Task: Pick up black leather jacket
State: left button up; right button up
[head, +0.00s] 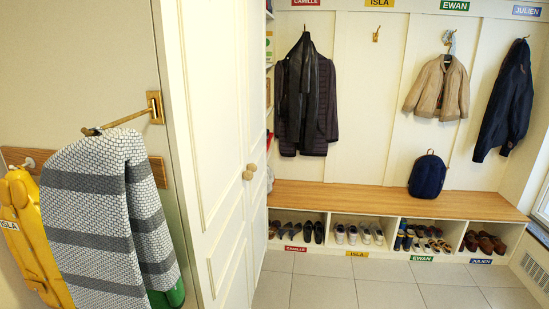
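A dark, black-looking jacket (293,100) with a shiny front hangs at the back wall, below the red CAMILLE label (306,2). A dark brown quilted jacket (326,108) hangs with it and overlaps it; where one ends and the other begins is hard to tell. A dark blue jacket (506,100) hangs at the far right below the JULIEN label. Neither of my grippers is in view, and nothing is seen touching the jackets.
A white cabinet door (215,150) stands close on the left, beside a grey-white woven cloth (90,220) hanging from a brass rod. A wooden bench (380,198) with shoe cubbies below and a navy backpack (427,176) runs under the jackets. The tiled floor (370,292) before it is clear.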

aim_at(300, 104)
jog(key=i+l+z, duration=0.1)
jog(key=i+l, duration=0.2)
jog(key=i+l+z, duration=0.1)
jog(key=i+l, duration=0.15)
jog(key=i, duration=0.25)
jog(key=i+l, duration=0.25)
jog(key=i, duration=0.2)
jog(key=i+l+z, duration=0.15)
jog(key=i, duration=0.25)
jog(key=i+l+z, duration=0.1)
jog(key=i+l, duration=0.15)
jog(key=i, duration=0.2)
